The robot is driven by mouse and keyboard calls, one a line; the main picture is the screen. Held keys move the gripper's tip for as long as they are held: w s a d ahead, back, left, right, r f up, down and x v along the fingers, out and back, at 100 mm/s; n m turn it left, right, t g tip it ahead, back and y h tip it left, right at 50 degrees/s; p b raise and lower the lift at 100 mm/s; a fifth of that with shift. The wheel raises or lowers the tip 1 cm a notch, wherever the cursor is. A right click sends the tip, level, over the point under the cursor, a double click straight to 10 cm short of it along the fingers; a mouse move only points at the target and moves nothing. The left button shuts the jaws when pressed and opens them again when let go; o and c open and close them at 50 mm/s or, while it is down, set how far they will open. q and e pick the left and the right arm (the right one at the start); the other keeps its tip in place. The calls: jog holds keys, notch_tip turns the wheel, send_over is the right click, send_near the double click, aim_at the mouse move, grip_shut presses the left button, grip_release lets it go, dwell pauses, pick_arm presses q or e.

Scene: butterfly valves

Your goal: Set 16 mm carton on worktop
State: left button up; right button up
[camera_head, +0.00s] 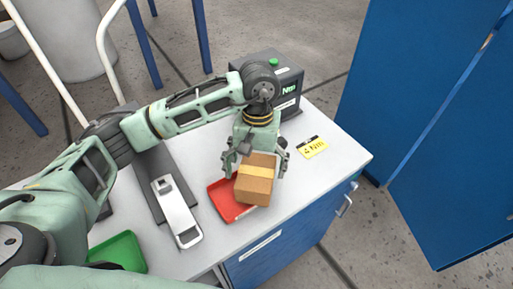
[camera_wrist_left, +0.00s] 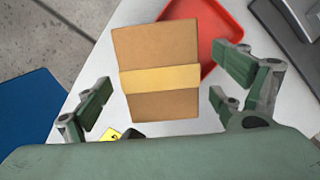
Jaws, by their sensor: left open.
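A brown carton (camera_head: 255,181) with a yellow tape band is at the worktop's right part, partly over the red tray (camera_head: 225,201) in the head view. In the left wrist view the carton (camera_wrist_left: 158,75) lies between and beyond the open fingers, with space on both sides. My left gripper (camera_head: 254,165) is open above the carton, its fingers on either side and apart from it. Whether the carton rests on the worktop or on the tray's edge is hard to tell. My right gripper is not in view.
A dark box with a green button and display (camera_head: 286,88) stands at the back. A yellow label (camera_head: 313,148) lies on the worktop. A white metal part (camera_head: 176,211) and a green tray (camera_head: 119,252) are to the left. Blue cabinets (camera_head: 430,110) stand right.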

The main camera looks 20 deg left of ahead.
aim_at(257, 167)
pick_arm(q)
notch_tip(257, 167, up, 10)
jog(key=w+b, duration=0.1)
jog(key=b, duration=0.1)
